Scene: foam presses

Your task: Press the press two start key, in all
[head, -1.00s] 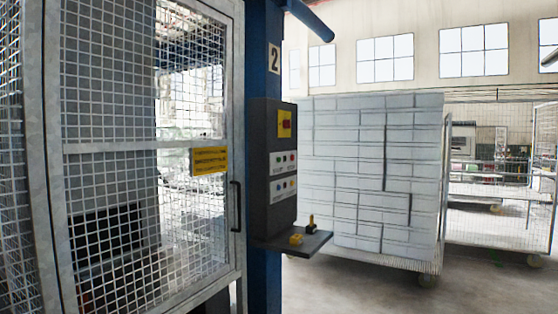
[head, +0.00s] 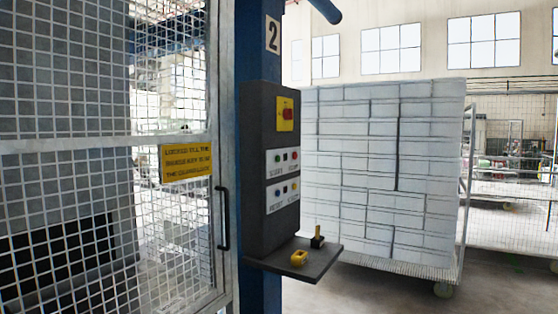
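The press two control box (head: 270,180) is dark grey and is mounted on a blue post (head: 259,55) under a plate with the number 2 (head: 273,35). A red switch on a yellow square (head: 285,114) is at its top. Below it, an upper white key panel (head: 282,162) carries a dark or green key at left, a dark one and a red one at right. A lower white panel (head: 283,193) has another row of small keys. The lettering is too small to read with certainty. Neither of my grippers is in view.
A dark shelf (head: 310,270) juts out below the box, with a yellow item (head: 299,258) and a black-and-yellow item (head: 317,238) on it. A mesh gate (head: 110,230) with a yellow sign (head: 187,162) stands left. A cart of white blocks (head: 390,170) stands behind right.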

